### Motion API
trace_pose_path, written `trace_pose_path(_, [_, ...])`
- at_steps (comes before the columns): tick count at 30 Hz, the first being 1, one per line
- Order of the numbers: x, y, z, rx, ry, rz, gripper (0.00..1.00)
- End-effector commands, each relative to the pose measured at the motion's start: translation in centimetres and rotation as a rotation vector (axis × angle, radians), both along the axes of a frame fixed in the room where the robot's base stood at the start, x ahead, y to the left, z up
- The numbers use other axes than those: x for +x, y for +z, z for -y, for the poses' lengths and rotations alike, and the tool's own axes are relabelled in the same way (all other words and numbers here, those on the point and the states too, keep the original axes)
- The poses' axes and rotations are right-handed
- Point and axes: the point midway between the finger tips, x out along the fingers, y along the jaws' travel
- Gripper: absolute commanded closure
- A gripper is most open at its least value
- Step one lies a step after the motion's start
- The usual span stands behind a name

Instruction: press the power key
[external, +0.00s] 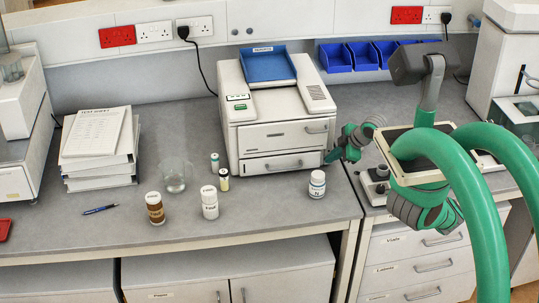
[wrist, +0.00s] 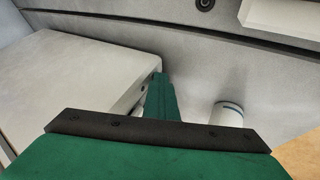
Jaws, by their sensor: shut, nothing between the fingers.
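The white benchtop machine (external: 276,110) stands on the bench with a blue tray on top. Its front left has a small panel (external: 238,97) with a dark green strip and a green mark below; which part is the power key is too small to tell. My gripper (external: 331,157) is shut and empty, beside the machine's lower right front corner, above the bench. In the wrist view my green fingers (wrist: 161,97) are together close to the machine's pale casing (wrist: 85,75); whether they touch it is unclear. The panel is not visible there.
A white bottle (external: 317,184) stands just below my gripper and shows right of my fingers in the wrist view (wrist: 227,114). Small vials (external: 224,180), a white bottle (external: 209,202), a brown bottle (external: 155,208) and a beaker (external: 175,176) stand before the machine's left.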

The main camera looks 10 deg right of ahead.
Motion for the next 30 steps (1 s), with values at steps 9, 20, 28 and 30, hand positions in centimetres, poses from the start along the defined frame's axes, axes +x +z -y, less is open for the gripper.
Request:
trace_pose_path(9, [-1.2,0.1,0.2,0.006,-0.011,0.012,1.0])
trace_pose_path(20, [-6.3,3.8,2.0,0.0,-0.005,0.008,1.0])
trace_pose_path(28, [-8.4,7.2,3.6,0.0,-0.004,0.005,1.0])
trace_pose_path(30, [-8.7,7.6,3.7,0.0,-0.003,0.003,1.0])
